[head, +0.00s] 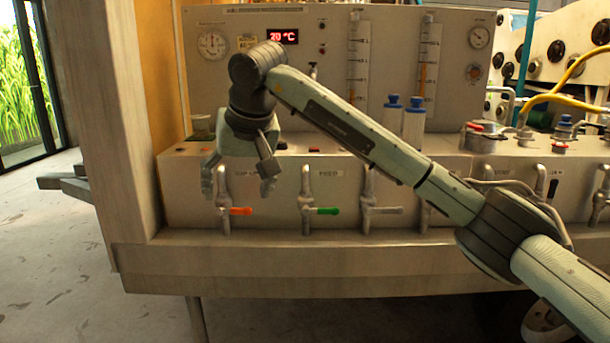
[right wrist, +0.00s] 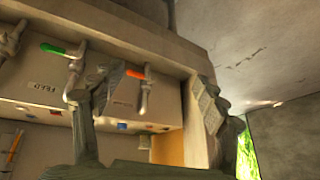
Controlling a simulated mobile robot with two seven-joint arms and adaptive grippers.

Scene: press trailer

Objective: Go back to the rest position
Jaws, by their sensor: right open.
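My right arm reaches in from the lower right of the head view. Its right gripper (head: 238,183) points down in front of the panel, close to the valve with the orange handle (head: 237,211). The gripper's fingers are apart and nothing shows between them. In the right wrist view the two fingers (right wrist: 155,100) stand apart, with the orange-handled valve (right wrist: 143,88) seen between them and the green-handled valve (right wrist: 62,50) to the left. I cannot tell whether a finger touches the valve. My left gripper is not in view.
A grey bench with a front panel (head: 270,190) carries a row of valves, including a green-handled one (head: 320,210). Behind stand gauges, a red display (head: 283,37) and blue-capped bottles (head: 414,118). A wooden post (head: 100,120) stands at left. The floor (head: 50,260) at left is clear.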

